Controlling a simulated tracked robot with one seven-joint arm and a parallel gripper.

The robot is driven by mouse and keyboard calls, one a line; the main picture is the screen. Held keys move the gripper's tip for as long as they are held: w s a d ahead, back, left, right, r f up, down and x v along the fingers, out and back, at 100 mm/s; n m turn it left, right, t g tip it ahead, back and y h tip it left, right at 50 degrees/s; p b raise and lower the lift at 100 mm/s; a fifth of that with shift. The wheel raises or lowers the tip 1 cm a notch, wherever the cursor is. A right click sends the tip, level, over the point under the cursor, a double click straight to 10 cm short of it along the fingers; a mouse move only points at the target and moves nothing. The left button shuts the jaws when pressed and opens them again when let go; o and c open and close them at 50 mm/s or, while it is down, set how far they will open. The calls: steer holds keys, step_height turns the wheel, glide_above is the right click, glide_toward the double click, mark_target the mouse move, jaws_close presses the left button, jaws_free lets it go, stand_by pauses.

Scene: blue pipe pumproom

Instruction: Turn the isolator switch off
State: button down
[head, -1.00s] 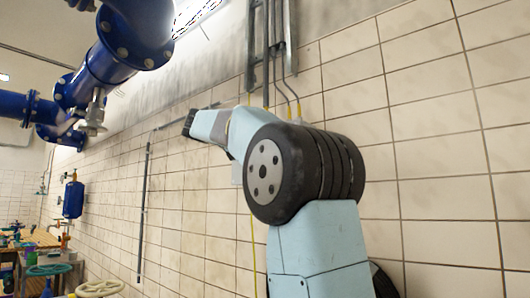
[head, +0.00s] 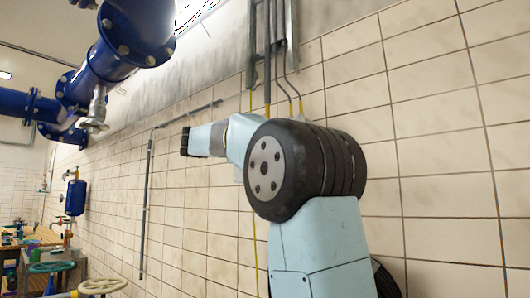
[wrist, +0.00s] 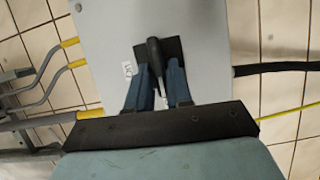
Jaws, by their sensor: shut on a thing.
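The isolator switch box (wrist: 200,50) is a light grey panel filling the upper middle of the wrist view. Its dark handle (wrist: 154,50) stands out from a black plate (wrist: 175,50). My gripper (wrist: 160,75) is at the handle, with its two blue fingers on either side and shut on it. In the head view my arm hides most of the box, and the fingers do not show.
Grey conduits with yellow ends (wrist: 50,65) enter the box at left, and a black cable (wrist: 275,68) leaves it at right. In the head view, large blue pipes (head: 115,45) hang at upper left. Valve wheels (head: 102,286) and a workbench (head: 40,236) stand at lower left.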

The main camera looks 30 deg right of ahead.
steer(key=shift+w+a+f, duration=0.1)
steer(key=shift+w+f, duration=0.05)
steer(key=shift+f, duration=0.05)
steer(key=c, duration=1.2)
jaws_free()
steer(key=shift+w, duration=0.15)
steer(key=shift+o, duration=0.2)
steer(key=a, duration=1.3)
steer(key=shift+w+a, duration=0.2)
steer(key=shift+a, duration=0.15)
